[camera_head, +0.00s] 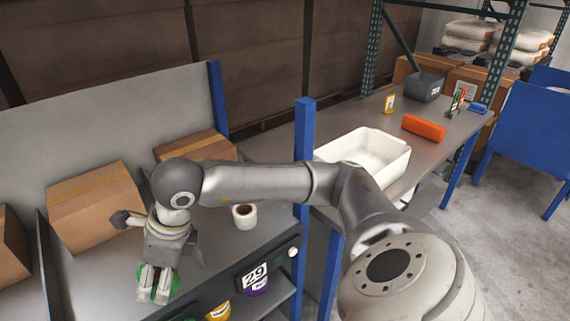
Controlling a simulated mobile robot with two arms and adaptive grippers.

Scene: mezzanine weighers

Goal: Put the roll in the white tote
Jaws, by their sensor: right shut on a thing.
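My right gripper (155,285) points down at the lower left over the grey bench. It is shut on a green round-edged thing (171,288), mostly hidden by the fingers; I cannot tell whether it is a roll. A white roll with a brown core (245,217) stands on the same bench, right of the gripper and apart from it. The white tote (400,163) stands on the farther table, beyond the blue post; it is open at the top and looks empty. My left gripper is out of view.
Cardboard boxes (95,205) stand along the bench back. A blue post (305,160) rises between bench and tote. An orange block (424,128), a yellow item (389,104) and a grey bin (425,87) stand beyond the tote. A shelf below holds yellow and purple containers.

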